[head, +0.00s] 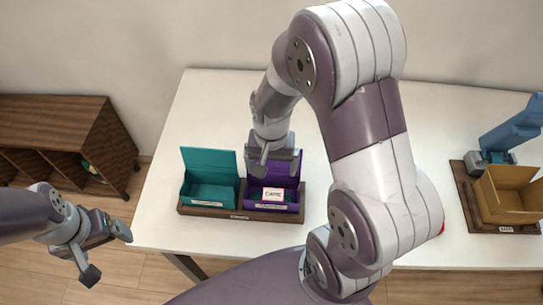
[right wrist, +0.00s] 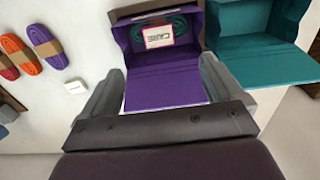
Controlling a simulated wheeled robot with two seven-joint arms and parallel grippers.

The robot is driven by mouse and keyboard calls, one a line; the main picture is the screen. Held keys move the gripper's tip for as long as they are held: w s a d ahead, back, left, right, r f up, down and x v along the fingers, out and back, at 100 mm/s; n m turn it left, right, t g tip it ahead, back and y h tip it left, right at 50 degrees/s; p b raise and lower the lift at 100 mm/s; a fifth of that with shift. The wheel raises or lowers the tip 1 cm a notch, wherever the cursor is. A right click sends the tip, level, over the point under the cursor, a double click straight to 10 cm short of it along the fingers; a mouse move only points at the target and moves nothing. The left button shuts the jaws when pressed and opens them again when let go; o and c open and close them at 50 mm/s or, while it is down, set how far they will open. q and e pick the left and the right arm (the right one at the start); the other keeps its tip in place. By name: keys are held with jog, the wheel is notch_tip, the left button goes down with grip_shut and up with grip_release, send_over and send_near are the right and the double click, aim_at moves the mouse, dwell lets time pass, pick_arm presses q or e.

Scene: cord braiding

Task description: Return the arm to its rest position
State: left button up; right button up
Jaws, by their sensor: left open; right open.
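My right gripper (head: 268,160) is open and empty over the back of the purple box (head: 290,208). The right wrist view shows its two fingers apart (right wrist: 158,85), with the purple box (right wrist: 165,90) beyond and between them. The purple box is open and holds a white card (head: 273,194) with print on it and a coiled green cord (right wrist: 180,28). My left gripper (head: 107,252) is open and empty, off the table's left front edge. My right arm hides much of the table's middle.
An open teal box (head: 210,190) stands beside the purple one on a wooden tray (head: 215,212). Orange (right wrist: 20,54) and purple (right wrist: 46,47) cord bundles lie near a white block (right wrist: 75,87).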

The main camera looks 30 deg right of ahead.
jog(key=s+a+r+n+t, duration=0.1)
jog(key=s+a+r+n, duration=0.1)
jog(key=s+r+n, duration=0.2)
jog(key=r+n, duration=0.1)
jog(key=n, duration=0.1)
jog(key=shift+n, duration=0.3)
jog(key=shift+w, duration=0.15)
dwell(0.5)
dwell(0.5)
